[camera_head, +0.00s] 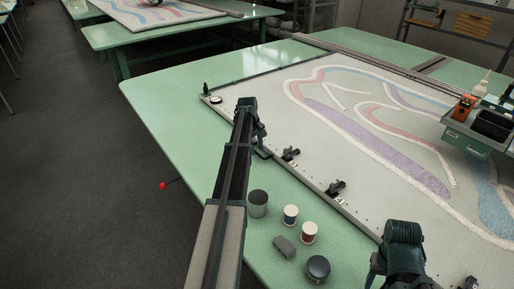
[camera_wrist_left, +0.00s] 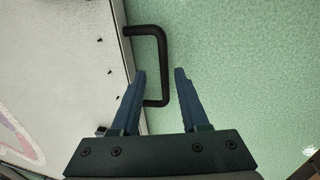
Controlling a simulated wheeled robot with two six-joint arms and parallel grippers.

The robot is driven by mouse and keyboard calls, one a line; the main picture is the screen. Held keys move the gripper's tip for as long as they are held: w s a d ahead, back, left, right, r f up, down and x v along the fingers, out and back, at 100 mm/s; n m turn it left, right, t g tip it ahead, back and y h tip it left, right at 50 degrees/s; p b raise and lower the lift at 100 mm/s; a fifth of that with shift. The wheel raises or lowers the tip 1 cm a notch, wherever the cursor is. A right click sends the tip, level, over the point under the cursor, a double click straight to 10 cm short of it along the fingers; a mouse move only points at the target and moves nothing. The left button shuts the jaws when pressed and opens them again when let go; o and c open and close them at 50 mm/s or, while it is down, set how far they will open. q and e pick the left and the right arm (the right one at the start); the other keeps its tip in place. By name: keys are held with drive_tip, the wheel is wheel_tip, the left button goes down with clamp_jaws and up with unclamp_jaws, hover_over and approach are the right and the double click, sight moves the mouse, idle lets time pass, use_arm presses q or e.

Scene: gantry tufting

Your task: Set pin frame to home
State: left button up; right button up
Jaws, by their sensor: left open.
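The pin frame (camera_head: 325,182) lies flat on the green table, with pale tufted cloth in pink, purple and blue on it. Its near-left edge carries small black clamps (camera_head: 290,154). In the left wrist view a black U-shaped handle (camera_wrist_left: 164,62) stands out from the frame's edge (camera_wrist_left: 126,62) over the table. My left gripper (camera_head: 262,151) is at that edge in the head view. Its open fingers (camera_wrist_left: 160,71) lie on either side of the handle's outer bar in the wrist view; I see no grip on it. My right gripper (camera_head: 398,262) is low at right, its fingertips unclear.
A dark can (camera_head: 258,204), two thread spools (camera_head: 290,215), a grey block (camera_head: 284,246) and a dark round pot (camera_head: 318,268) stand on the near table. A green tool carriage (camera_head: 466,142) is over the cloth at right. The table's far left (camera_head: 165,98) is clear.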

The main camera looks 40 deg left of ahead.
use_arm(q)
wheel_tip(320, 180, up, 13)
drive_tip(key=s+p, duration=0.2)
drive_tip(key=p, duration=1)
drive_tip(key=shift+a, duration=0.3)
drive_tip(key=shift+s+f, duration=0.1)
drive_tip(key=s+d+m+g, duration=0.1)
drive_tip(key=s+d+m, duration=0.25)
drive_tip(key=d, duration=1.05)
drive_tip(key=s+d+m+g, duration=0.15)
drive_tip(key=d+m, duration=0.25)
drive_tip(key=d, duration=1)
drive_tip(key=s+d+m+y, duration=0.1)
drive_tip(key=s+d+m, duration=1)
drive_tip(key=s+d, duration=0.9)
drive_tip(key=shift+s+d+y, duration=0.15)
drive_tip(key=shift+d+y, duration=0.25)
drive_tip(key=shift+d, duration=0.3)
drive_tip(key=shift+f, duration=0.1)
